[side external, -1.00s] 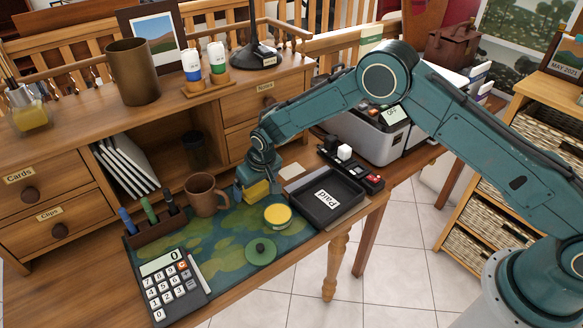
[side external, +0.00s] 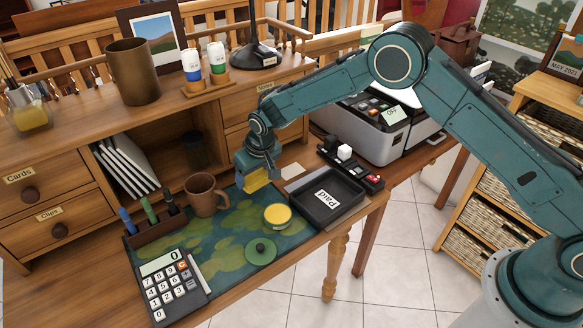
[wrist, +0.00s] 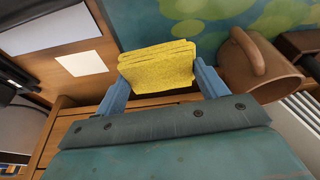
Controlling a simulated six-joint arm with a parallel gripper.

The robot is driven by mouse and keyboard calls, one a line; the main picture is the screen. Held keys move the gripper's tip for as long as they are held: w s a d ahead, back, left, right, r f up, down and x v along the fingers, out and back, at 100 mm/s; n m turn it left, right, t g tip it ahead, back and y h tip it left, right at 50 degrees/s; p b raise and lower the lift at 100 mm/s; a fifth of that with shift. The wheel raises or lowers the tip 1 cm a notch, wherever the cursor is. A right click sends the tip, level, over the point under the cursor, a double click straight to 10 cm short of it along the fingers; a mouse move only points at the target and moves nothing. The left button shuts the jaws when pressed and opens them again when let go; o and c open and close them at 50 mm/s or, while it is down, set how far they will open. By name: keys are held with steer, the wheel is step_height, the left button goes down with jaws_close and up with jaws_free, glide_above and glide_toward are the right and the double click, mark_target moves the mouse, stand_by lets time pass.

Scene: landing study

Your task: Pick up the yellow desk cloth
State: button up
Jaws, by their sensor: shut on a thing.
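The yellow desk cloth (side external: 257,181) is a folded, layered pad held between the fingers of my gripper (side external: 258,176). In the wrist view the cloth (wrist: 157,66) spans the gap between the two blue fingers, and my gripper (wrist: 158,84) is shut on it. In the side view the cloth appears raised a little above the desk, near the back edge of the green patterned mat (side external: 226,240). The fingers partly hide the cloth in the side view.
A brown mug (side external: 203,196) stands just left of my gripper. A round yellow tin (side external: 277,215) is in front, with a green lid (side external: 261,251) nearer the camera. A black "Paid" tray (side external: 333,194) lies to the right. The wooden hutch (side external: 165,117) rises behind.

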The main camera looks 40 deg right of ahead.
mark_target(255, 176)
step_height(255, 176, up, 16)
stand_by(0.4)
steer(key=shift+f, duration=0.15)
steer(key=o, duration=0.4)
steer(key=c, duration=0.5)
